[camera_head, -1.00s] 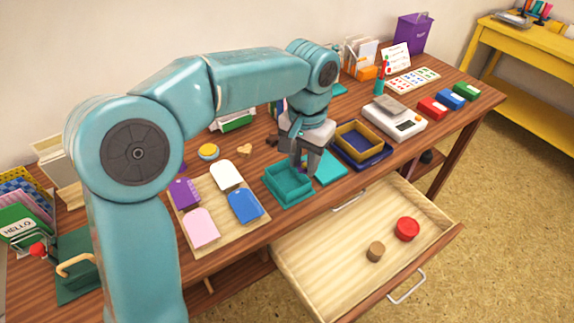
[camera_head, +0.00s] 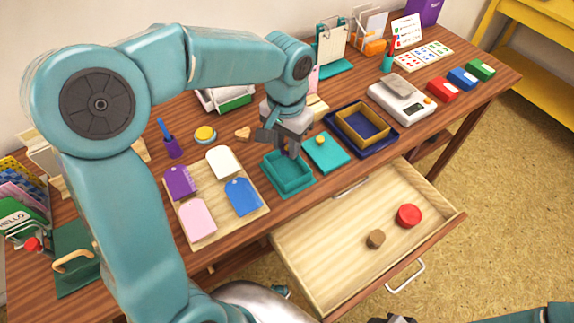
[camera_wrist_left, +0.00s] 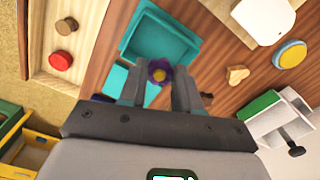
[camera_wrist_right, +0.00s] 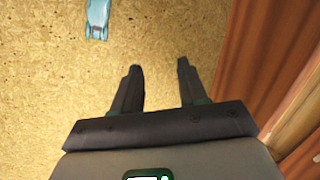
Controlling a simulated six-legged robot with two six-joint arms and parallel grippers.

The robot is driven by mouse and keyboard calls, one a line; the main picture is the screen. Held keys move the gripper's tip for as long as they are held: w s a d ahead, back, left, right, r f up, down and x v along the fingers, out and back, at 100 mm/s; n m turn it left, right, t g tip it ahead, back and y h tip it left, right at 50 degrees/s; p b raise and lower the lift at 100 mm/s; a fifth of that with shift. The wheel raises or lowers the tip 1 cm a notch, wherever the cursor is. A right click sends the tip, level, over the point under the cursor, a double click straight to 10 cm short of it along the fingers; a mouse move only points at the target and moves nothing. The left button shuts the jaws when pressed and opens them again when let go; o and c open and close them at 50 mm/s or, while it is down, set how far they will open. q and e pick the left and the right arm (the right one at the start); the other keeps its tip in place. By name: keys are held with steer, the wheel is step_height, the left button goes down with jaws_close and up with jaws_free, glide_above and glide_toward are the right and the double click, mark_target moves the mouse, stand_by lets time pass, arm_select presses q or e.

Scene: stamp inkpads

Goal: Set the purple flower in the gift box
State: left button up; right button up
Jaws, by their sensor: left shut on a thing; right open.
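A teal open box (camera_head: 275,184) stands near the table's front edge, with a teal lid-like panel (camera_head: 333,160) bearing a yellow knob to its right. My left gripper (camera_head: 288,153) is at the box's back edge in the head view. In the left wrist view, it (camera_wrist_left: 158,82) is shut on the purple flower (camera_wrist_left: 158,68), which has a yellow centre. The teal box (camera_wrist_left: 150,38) appears just beyond the flower there. In the head view the flower is not clearly visible. My right gripper (camera_wrist_right: 160,85) is open and empty above the floor.
An open drawer (camera_head: 330,255) holds a red round piece (camera_head: 409,215) and a brown one (camera_head: 376,239). A board with several tags (camera_head: 215,232) lies left of the box. A yellow box (camera_head: 345,120) in a blue tray and a scale (camera_head: 402,98) stand to the right.

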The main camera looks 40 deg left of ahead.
mark_target(287, 173)
arm_select(q)
step_height(287, 173, down, 8)
steer(key=shift+w+f+b, duration=0.1)
steer(key=shift+f+b, duration=0.1)
steer(key=shift+b, duration=0.4)
steer(key=shift+r, duration=0.1)
steer(key=shift+f, duration=0.2)
steer(key=o, duration=0.7)
steer(key=shift+r, duration=0.25)
step_height(287, 173, up, 12)
steer(key=shift+f+p, duration=0.1)
steer(key=shift+p, duration=1.05)
